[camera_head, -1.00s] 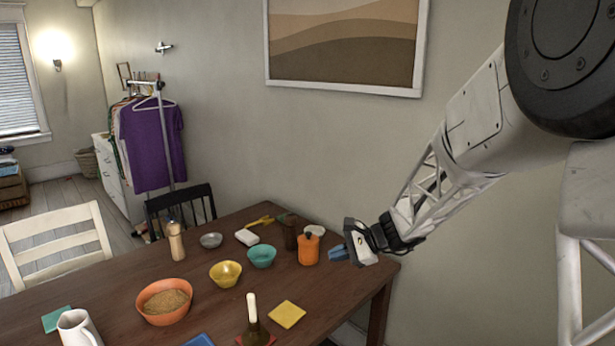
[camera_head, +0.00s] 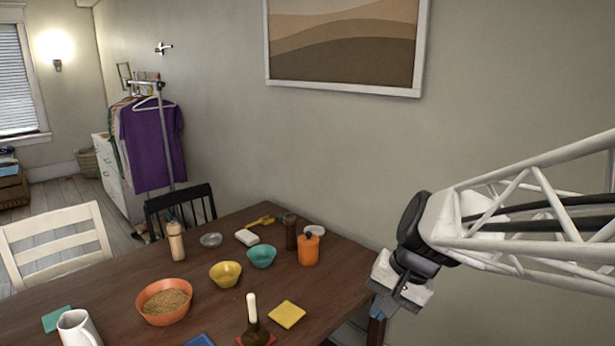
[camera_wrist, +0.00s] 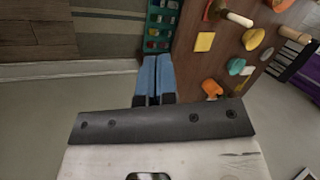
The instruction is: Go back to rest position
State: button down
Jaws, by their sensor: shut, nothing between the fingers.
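My gripper (camera_head: 377,322) is at the right end of the wooden table (camera_head: 337,290) in the head view, pointing down, with its blue fingertips partly hidden by its own body. In the wrist view my gripper (camera_wrist: 154,62) shows two blue fingers pressed together with nothing between them. It is apart from everything on the table. The orange jar (camera_head: 309,250) is the table item closest to it.
The table holds a yellow bowl (camera_head: 225,273), a teal bowl (camera_head: 262,257), an orange bowl (camera_head: 163,318), a white pitcher (camera_head: 76,330) and a yellow square (camera_head: 287,314). A green compartment tray (camera_wrist: 153,28) shows in the wrist view. The wall (camera_head: 340,150) stands behind.

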jog(key=s+d+n+t+h, duration=0.1)
jog(key=s+d+n+h, duration=0.3)
jog(key=s, duration=0.8)
jog(key=shift+d+r+t+h, duration=0.3)
jog(key=shift+d, duration=0.5)
jog(key=shift+s, duration=0.1)
